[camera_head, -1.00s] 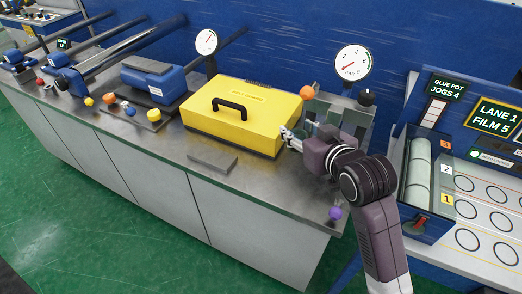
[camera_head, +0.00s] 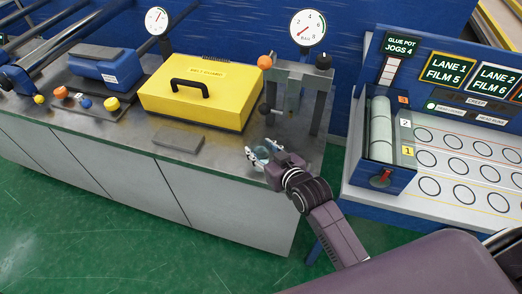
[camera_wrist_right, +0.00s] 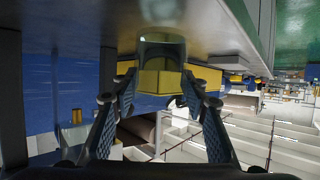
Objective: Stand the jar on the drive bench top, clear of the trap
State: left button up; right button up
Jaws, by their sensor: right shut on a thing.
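My right gripper (camera_head: 261,150) is over the right part of the steel drive bench top (camera_head: 225,158), near its front edge and in front of a grey post frame. It is shut on a clear, pale glass jar (camera_head: 262,155), small and partly hidden by the fingers. In the right wrist view the jar (camera_wrist_right: 162,55) shows between the fingertips, with yellow visible in or through it. The jar is at or close above the bench surface; I cannot tell whether it touches. I cannot tell which part is the trap. My left gripper is not in view.
A yellow belt guard (camera_head: 200,92) with a black handle stands left of the gripper. A flat grey plate (camera_head: 178,139) lies in front of it. The grey post frame (camera_head: 293,85) with knobs stands behind. A blue glue unit (camera_head: 390,130) is to the right, across a gap.

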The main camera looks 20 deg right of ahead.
jog(key=shift+f, duration=0.55)
jog(key=o, duration=1.2)
jog(key=shift+f, duration=0.1)
jog(key=b+v, duration=0.1)
jog(key=v, duration=1.1)
